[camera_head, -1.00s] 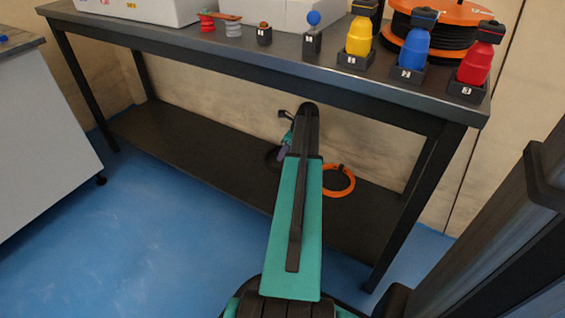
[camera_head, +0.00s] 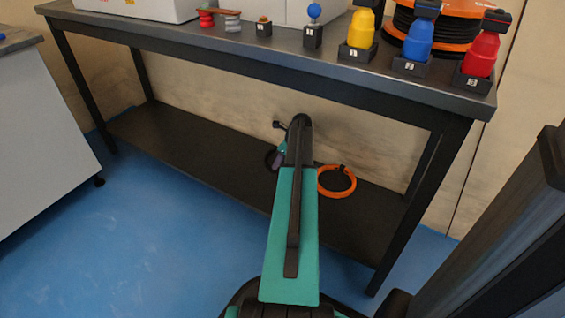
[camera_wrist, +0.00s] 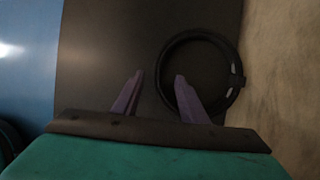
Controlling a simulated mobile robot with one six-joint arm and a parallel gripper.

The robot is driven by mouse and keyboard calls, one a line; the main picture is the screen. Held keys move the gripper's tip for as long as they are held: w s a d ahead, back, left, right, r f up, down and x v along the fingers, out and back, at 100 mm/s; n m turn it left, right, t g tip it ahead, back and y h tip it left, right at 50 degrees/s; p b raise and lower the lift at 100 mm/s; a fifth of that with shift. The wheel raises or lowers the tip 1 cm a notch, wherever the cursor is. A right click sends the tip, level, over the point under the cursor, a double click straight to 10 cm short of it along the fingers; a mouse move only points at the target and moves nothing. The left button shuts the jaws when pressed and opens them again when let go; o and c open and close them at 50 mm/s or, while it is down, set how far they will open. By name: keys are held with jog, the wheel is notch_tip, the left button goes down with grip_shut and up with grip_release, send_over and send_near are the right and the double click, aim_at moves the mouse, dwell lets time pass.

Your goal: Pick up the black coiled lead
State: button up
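The black coiled lead (camera_wrist: 233,68) lies on the dark lower shelf in the wrist view, at the right near the wall. In the head view only a small part of its ring (camera_head: 270,160) shows, left of my arm. In the wrist view the right finger overlaps the left part of the lead's ring. I cannot tell whether it touches the lead. In the head view my arm hides most of the gripper.
An orange coiled lead (camera_head: 337,194) lies on the lower shelf (camera_head: 180,150), right of my arm. The tabletop (camera_head: 300,62) above carries yellow, blue and red bottles, a cable reel (camera_head: 440,30) and boxes. A table leg (camera_head: 420,210) stands at the right. The shelf's left part is clear.

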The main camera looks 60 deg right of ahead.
jog(key=shift+b+x, duration=1.7)
jog(key=shift+x, duration=0.85)
jog(key=shift+a, duration=0.15)
grip_shut()
